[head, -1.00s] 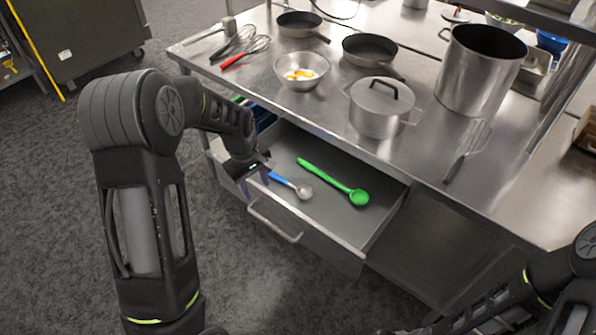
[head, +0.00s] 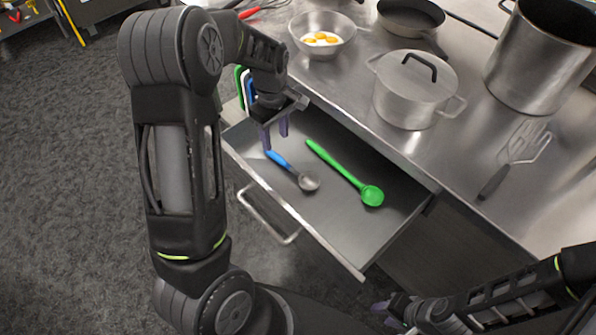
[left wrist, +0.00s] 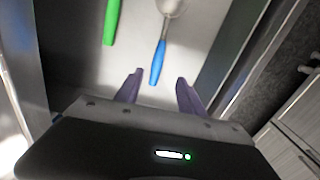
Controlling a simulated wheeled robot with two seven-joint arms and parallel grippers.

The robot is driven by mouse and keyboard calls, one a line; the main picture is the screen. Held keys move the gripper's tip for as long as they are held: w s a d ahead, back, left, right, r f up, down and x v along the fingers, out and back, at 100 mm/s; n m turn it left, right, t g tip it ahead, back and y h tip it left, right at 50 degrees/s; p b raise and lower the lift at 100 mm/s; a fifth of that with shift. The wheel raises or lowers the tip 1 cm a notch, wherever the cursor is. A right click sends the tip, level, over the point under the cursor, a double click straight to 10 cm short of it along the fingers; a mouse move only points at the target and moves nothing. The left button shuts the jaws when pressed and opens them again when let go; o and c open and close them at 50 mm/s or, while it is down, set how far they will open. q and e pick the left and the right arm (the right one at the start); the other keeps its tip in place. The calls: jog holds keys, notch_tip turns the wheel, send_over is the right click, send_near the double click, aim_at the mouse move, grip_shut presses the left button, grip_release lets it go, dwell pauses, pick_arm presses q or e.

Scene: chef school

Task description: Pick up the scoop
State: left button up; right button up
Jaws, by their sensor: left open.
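The scoop with a blue handle and a metal bowl (head: 308,183) lies in the open drawer. In the left wrist view its blue handle (left wrist: 158,62) points toward my left gripper (left wrist: 160,90), with the end just beyond the gap between the fingertips. My left gripper (head: 275,136) is open and empty, above the drawer's back left part near the handle end. A green spoon (head: 345,174) lies to the right of the scoop; its handle (left wrist: 111,22) shows in the left wrist view. My right gripper (head: 388,312) is low in front of the drawer; its jaws are unclear.
The drawer (head: 335,235) is pulled out under a steel counter. A lidded pot (head: 408,100), a bowl with egg yolks (head: 322,48), a pan (head: 410,18), a large pot (head: 535,65) and a spatula (head: 510,160) stand or lie on top. The counter edge overhangs the drawer's back.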

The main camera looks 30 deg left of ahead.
aim_at(278, 157)
pick_arm(q)
jog(key=shift+w+f, duration=0.3)
jog(key=shift+f, duration=0.35)
pick_arm(e)
jog(key=shift+w+f, duration=0.3)
jog(key=shift+f, duration=0.2)
pick_arm(q)
jog(key=shift+s+r, duration=0.1)
jog(key=shift+f, duration=1.35)
pick_arm(e)
jog(key=shift+r, duration=0.1)
pick_arm(q)
jog(key=shift+f, duration=0.3)
notch_tip(278, 157, down, 5)
jog(key=shift+r+p, duration=0.2)
jog(key=shift+p, duration=0.45)
pick_arm(e)
jog(key=shift+s+r, duration=0.1)
jog(key=shift+r, duration=0.5)
